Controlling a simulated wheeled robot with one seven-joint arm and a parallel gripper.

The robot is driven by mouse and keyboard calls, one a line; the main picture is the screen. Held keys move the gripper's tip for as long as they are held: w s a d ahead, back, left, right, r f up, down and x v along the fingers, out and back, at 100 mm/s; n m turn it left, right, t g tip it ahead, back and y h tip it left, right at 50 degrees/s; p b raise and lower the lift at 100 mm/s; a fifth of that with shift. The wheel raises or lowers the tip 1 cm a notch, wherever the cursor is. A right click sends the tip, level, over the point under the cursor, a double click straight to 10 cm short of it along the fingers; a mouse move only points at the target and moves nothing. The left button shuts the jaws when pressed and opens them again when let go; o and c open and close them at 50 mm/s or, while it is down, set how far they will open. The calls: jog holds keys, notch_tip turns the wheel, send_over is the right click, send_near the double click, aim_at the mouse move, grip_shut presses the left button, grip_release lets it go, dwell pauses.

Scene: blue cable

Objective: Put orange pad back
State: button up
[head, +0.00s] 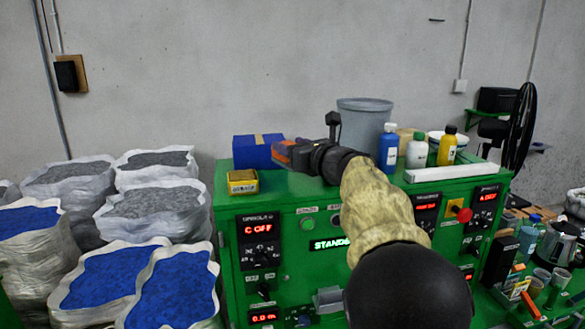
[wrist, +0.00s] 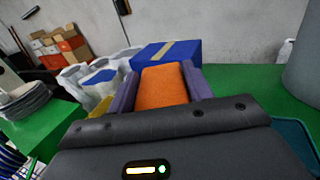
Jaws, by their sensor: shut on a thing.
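The orange pad (wrist: 163,87) sits between the two fingers of my gripper (wrist: 160,82) in the wrist view, with a finger against each side. In the head view the orange pad (head: 284,150) shows as a small orange patch at the tip of my gripper (head: 287,152), above the green machine top. A blue box (head: 257,151) with a tan strip stands just left of and behind the gripper. The blue box (wrist: 168,53) is straight beyond the pad in the wrist view. I cannot tell whether the pad touches the machine top or the box.
The green machine (head: 300,197) carries a yellow box (head: 242,181), a grey bucket (head: 362,125) and several bottles, including a blue one (head: 388,148). Sacks of blue and grey granules (head: 160,211) stand at the left. Green top is bare right of the blue box in the wrist view.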

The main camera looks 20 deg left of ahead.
jog(key=shift+f, duration=0.3)
notch_tip(320, 180, down, 4)
jog(key=shift+f+p, duration=0.1)
jog(key=shift+p, duration=0.35)
jog(key=shift+f, duration=0.15)
jog(key=o, duration=1)
jog(key=shift+o, duration=0.2)
